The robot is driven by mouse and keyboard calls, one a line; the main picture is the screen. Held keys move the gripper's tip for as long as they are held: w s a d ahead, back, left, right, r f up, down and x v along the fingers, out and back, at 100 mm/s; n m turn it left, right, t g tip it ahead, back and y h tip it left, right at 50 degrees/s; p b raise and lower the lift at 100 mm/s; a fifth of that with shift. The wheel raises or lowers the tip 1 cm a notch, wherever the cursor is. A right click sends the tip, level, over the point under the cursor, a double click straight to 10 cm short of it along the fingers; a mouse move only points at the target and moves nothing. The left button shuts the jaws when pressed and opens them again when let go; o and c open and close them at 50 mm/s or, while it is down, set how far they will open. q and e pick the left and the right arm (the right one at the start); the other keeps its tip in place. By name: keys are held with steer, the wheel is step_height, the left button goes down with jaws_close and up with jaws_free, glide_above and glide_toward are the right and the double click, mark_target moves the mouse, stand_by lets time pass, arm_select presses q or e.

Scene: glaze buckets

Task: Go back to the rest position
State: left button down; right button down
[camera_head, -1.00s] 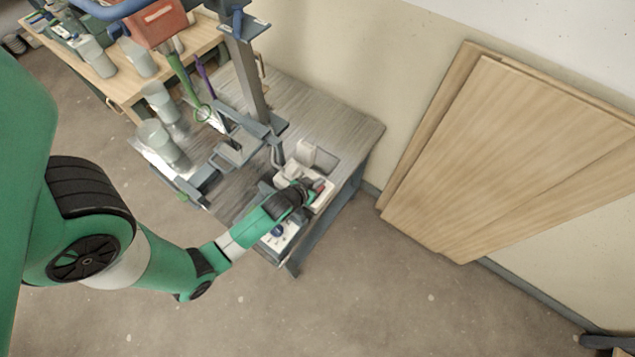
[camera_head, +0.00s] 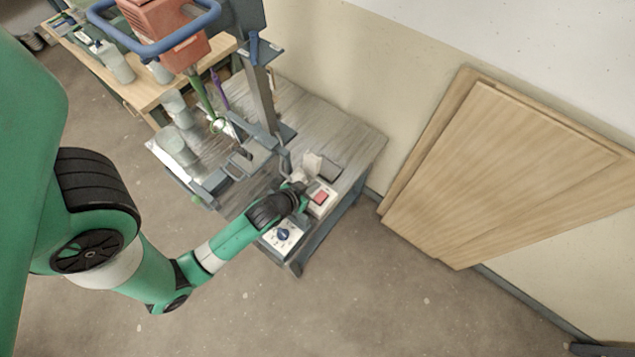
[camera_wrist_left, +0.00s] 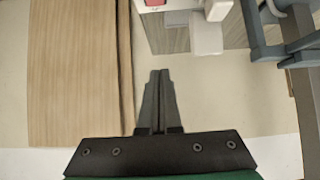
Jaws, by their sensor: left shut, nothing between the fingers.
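My left arm, green with black joints, reaches in from the left in the head view. Its gripper (camera_head: 302,192) is at the front right of the metal work table (camera_head: 352,140), beside a white switch box with a red button (camera_head: 321,197). In the left wrist view the two grey fingers (camera_wrist_left: 160,73) are shut together with nothing between them. Part of the red button (camera_wrist_left: 155,3) shows at that view's top edge, apart from the fingertips. My right gripper is in neither view.
A mixer stand with a red motor (camera_head: 165,30) and a blue handle rises behind the gripper. A control box with a blue knob (camera_head: 283,235) sits at the table's front. Wooden panels (camera_head: 510,170) lean at right; floor in front is clear.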

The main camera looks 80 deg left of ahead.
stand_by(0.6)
arm_select(q)
steer(key=w+d+r+m+t, duration=0.1)
steer(key=w+d+r+t, duration=0.15)
steer(key=w+r, duration=0.6)
steer(key=w+d+r+m+t+h, duration=0.1)
steer(key=w+d+r+t, duration=0.15)
steer(key=w+r, duration=0.6)
steer(key=w+d+r+t, duration=0.1)
steer(key=w+r+t, duration=0.3)
steer(key=r, duration=0.8)
steer(key=w+d+r+m+t+h, duration=0.15)
steer(key=d+r, duration=0.25)
steer(key=r, duration=0.6)
steer(key=d+r+m+t+h, duration=0.1)
steer(key=d+r+t, duration=0.25)
steer(key=r, duration=0.75)
steer(key=s+d+r+m+t+h, duration=0.25)
steer(key=s+r, duration=0.35)
steer(key=r, duration=0.4)
steer(key=s+d+r+m+t+h, duration=0.1)
steer(key=s+d+r+t+h, duration=0.2)
steer(key=s+r, duration=0.45)
step_height(320, 180, up, 23)
steer(key=w+p, duration=0.2)
steer(key=p, duration=2)
steer(key=shift+w+d+r+y+p, duration=0.15)
steer(key=shift+w+d+y+p, duration=0.2)
steer(key=shift+d+y, duration=0.1)
